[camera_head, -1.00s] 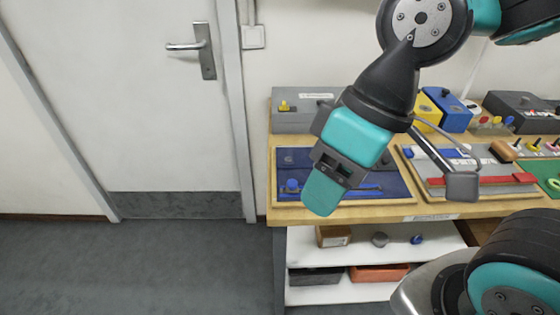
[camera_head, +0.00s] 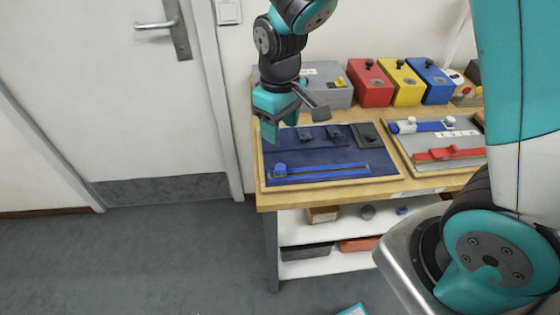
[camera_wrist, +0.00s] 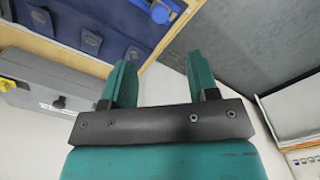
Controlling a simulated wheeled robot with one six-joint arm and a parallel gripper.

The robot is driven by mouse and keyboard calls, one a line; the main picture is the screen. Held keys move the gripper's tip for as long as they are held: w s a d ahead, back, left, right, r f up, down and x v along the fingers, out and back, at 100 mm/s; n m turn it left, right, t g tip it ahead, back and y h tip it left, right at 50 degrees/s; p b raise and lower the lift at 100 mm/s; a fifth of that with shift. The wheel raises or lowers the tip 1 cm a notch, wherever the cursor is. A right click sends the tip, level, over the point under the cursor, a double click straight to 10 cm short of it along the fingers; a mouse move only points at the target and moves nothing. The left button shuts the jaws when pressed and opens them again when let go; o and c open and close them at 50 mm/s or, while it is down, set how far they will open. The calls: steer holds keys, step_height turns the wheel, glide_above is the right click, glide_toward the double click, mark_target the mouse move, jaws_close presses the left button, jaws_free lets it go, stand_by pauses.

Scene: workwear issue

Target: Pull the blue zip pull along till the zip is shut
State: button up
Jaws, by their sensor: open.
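The blue zip pull (camera_head: 280,169) stands at the left end of a straight blue zip strip (camera_head: 330,173) near the front of a dark blue cloth board (camera_head: 345,158). The strip runs right from it. My gripper (camera_head: 283,124) is over the board's back left part, above and behind the pull, apart from it. In the wrist view its two teal fingers (camera_wrist: 158,78) are spread with nothing between them. Part of the board (camera_wrist: 60,22) shows there at upper left; I cannot tell whether the blue round piece on it is the pull.
Dark buckles (camera_head: 334,132) sit on the board. A grey box (camera_head: 325,88) stands behind it, with red (camera_head: 370,85), yellow (camera_head: 402,84) and blue (camera_head: 432,82) boxes to its right. A grey board with a red strap (camera_head: 450,154) lies to the right. A door stands left.

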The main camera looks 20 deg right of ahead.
mark_target(281, 167)
step_height(281, 167, down, 12)
steer(key=shift+r+p, duration=0.1)
steer(key=shift+p, duration=0.3)
jaws_close()
steer(key=shift+s, duration=0.1)
